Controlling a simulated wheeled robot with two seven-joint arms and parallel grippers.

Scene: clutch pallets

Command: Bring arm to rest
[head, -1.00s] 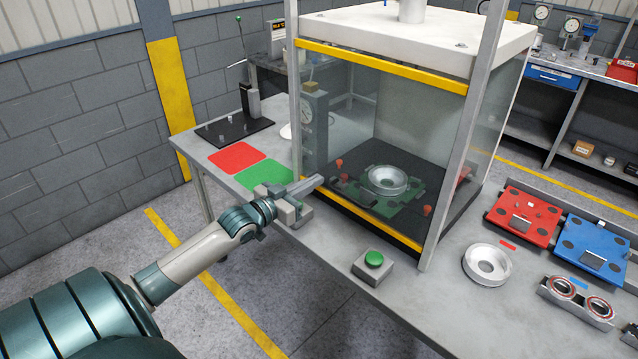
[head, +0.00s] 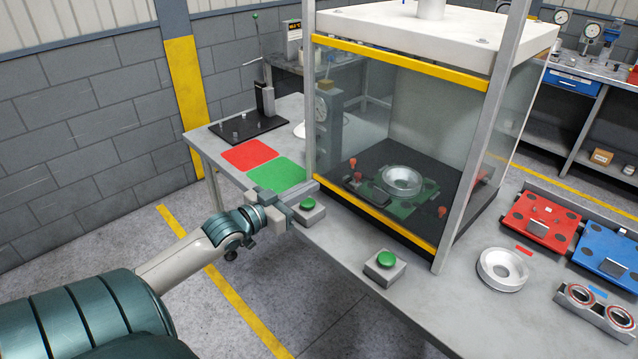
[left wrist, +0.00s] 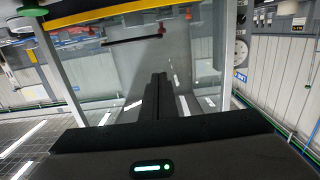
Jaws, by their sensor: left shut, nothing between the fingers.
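My left gripper (head: 300,192) is at the table's front left edge, in front of the press cabinet and beside the left green button box (head: 308,210). Its fingers are together with nothing between them. In the left wrist view, the closed dark fingers (left wrist: 157,98) point toward the clear panel of the cabinet. My right gripper is not in any view.
The glazed press cabinet (head: 401,62) with yellow bars holds a green pallet (head: 420,200) bearing a metal ring (head: 402,180). A second green button box (head: 385,267), a loose ring (head: 503,268), a red pallet (head: 540,220) and a blue pallet (head: 610,250) are to the right.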

